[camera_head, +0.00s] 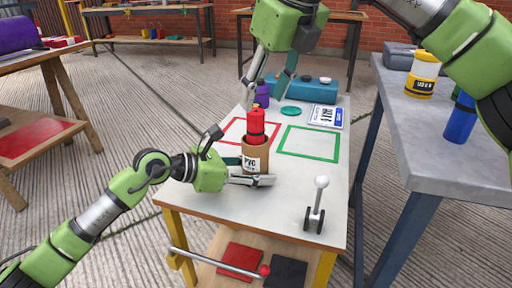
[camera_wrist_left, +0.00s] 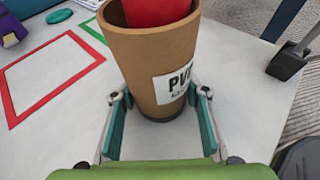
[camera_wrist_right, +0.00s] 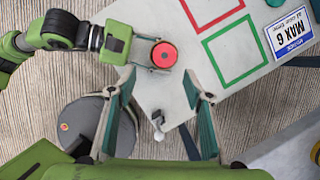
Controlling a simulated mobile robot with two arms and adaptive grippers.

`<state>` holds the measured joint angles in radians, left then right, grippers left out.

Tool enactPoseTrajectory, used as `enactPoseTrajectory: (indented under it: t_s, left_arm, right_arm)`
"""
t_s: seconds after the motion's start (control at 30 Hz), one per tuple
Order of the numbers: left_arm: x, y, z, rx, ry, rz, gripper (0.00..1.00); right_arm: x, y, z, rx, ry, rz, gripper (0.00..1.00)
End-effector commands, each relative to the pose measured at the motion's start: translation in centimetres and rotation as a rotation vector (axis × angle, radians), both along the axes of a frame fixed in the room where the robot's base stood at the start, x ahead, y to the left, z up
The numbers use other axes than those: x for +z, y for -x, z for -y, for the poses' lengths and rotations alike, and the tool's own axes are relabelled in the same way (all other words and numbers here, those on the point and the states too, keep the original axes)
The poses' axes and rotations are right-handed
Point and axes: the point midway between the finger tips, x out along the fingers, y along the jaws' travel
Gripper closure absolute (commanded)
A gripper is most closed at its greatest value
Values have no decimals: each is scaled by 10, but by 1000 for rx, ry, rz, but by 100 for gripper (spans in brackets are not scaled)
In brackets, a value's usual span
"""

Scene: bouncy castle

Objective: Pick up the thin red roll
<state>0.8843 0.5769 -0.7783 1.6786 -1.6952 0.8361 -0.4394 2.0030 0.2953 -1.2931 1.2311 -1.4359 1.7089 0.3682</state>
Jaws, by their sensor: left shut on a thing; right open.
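The thin red roll (camera_head: 256,126) stands upright in a brown pot (camera_head: 255,158) with a "PVC" label on the white table (camera_head: 205,187). The roll's red round top (camera_wrist_right: 164,55) shows in the right wrist view, and its lower part (camera_wrist_left: 157,10) is inside the pot in the left wrist view. My left gripper (camera_head: 264,173) is shut around the pot's base, one finger on each side (camera_wrist_left: 160,113). My right gripper (camera_head: 268,82) is open and empty, high above the table, behind and above the roll in the head view.
Red and green outlined squares (camera_head: 308,143) mark the tabletop. A white-knobbed lever (camera_head: 316,204) stands at the front right. A purple item (camera_head: 262,95), a teal case (camera_head: 300,88) and a sign (camera_head: 326,116) are at the back. A grey bench (camera_head: 430,120) stands to the right.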

Motion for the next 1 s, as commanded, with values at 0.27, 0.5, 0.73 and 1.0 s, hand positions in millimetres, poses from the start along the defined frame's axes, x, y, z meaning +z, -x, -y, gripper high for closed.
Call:
enactPoseTrajectory:
  t_s: [0.27, 0.5, 0.73, 1.0]
  left_arm:
    - [0, 0, 0, 0, -1, 0, 94]
    - [-1, 0, 0, 0, -1, 0, 94]
    - [-1, 0, 0, 0, -1, 0, 94]
    - [-1, 0, 0, 0, 0, -1, 94]
  right_arm:
    - [-42, -14, -10, 0, -1, -2, 54]
    - [-55, -19, -12, -1, 0, -2, 54]
    - [-86, -32, -16, 1, 0, -3, 54]
    - [-95, -35, -18, 0, -3, 0, 54]
